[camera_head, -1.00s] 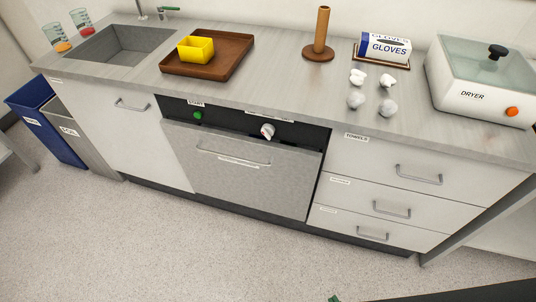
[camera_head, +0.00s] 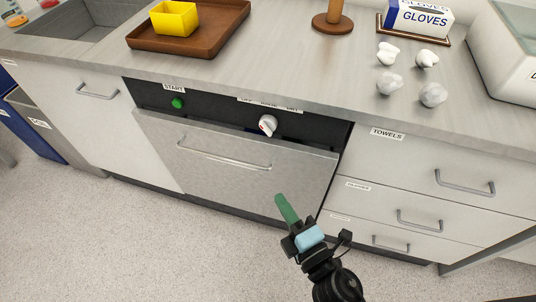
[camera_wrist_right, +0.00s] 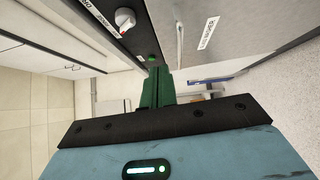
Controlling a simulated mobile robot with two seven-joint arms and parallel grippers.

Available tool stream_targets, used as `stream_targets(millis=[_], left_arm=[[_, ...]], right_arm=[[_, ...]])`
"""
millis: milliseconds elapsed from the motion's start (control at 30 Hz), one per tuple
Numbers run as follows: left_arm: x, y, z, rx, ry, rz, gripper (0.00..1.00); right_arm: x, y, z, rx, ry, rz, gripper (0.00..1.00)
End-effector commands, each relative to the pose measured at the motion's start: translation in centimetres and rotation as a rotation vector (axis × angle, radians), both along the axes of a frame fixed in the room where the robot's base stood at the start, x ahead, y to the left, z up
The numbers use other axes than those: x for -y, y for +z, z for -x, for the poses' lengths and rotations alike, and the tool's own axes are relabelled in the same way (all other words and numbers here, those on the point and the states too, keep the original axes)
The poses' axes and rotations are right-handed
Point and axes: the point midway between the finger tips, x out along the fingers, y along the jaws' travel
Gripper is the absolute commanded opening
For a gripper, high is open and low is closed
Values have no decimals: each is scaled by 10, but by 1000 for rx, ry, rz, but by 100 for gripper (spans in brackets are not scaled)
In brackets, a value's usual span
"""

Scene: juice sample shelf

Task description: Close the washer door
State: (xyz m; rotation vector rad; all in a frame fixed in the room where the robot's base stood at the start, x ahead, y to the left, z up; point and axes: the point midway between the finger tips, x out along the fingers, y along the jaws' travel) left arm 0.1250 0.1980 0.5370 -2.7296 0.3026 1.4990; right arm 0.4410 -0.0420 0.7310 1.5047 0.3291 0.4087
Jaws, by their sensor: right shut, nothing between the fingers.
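The washer door (camera_head: 235,178) is a grey metal panel with a bar handle (camera_head: 222,158), set under a black control strip. Its top edge stands out from the washer, with a dark gap behind it, so it looks slightly ajar and tilted outward. It also shows in the right wrist view (camera_wrist_right: 225,22), at the upper right. My right gripper (camera_head: 283,205) has green fingers, shut and empty, in front of the door's lower right part. I cannot tell how far it is from the panel. The fingers point up in the right wrist view (camera_wrist_right: 158,86). My left gripper is not in view.
The control strip holds a green start button (camera_head: 178,103) and a white knob (camera_head: 268,124). Drawers (camera_head: 420,190) with handles are right of the washer, a cabinet door (camera_head: 95,120) left. A brown tray (camera_head: 190,38) stands on the counter above. The floor in front is clear.

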Motion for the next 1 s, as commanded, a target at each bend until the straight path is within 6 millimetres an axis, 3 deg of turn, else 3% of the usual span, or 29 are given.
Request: stream_targets(millis=[167,633,800,1000], left_arm=[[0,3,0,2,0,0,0],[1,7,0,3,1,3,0],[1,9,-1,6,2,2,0],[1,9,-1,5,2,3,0]], right_arm=[[-7,2,-15,1,0,-2,0],[-46,5,-90,0,-1,-3,0],[-37,6,-112,-1,-1,-2,0],[-33,6,-125,-3,-1,-3,0]])
